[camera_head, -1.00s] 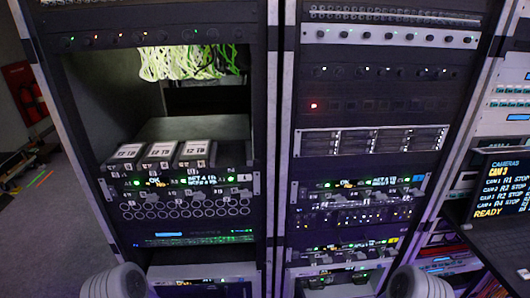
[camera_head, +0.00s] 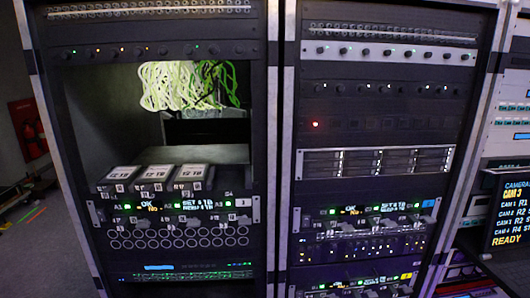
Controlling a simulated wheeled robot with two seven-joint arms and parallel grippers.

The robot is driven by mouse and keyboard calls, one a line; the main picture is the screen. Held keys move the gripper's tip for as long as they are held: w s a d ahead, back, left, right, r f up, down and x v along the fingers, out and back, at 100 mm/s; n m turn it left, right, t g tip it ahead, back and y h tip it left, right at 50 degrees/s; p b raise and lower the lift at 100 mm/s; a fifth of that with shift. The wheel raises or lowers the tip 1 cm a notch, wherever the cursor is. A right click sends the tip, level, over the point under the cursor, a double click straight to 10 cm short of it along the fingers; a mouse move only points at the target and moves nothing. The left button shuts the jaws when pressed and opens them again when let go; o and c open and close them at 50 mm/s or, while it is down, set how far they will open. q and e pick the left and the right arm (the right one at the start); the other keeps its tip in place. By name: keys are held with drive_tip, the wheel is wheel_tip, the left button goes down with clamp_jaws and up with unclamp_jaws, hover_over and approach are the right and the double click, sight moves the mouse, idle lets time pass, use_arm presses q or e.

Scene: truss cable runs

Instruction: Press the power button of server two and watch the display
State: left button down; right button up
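Two equipment racks stand side by side. In the left rack, a unit with small lit displays (camera_head: 190,204) and green lights sits below an open bay. The right rack holds a similar lit unit (camera_head: 372,210), with another (camera_head: 360,284) at the bottom edge. A silver-fronted unit with several bays (camera_head: 375,161) sits above them. I cannot read which unit is server two or make out its power button. A monitor (camera_head: 508,210) at the right edge shows a camera list and "READY", partly cut off. Neither gripper is in view.
Three labelled dark blocks (camera_head: 154,178) stand at the front of the open bay. Green and white cables (camera_head: 190,85) hang above them. A small red light (camera_head: 315,124) glows on the right rack. Floor (camera_head: 30,240) shows at left.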

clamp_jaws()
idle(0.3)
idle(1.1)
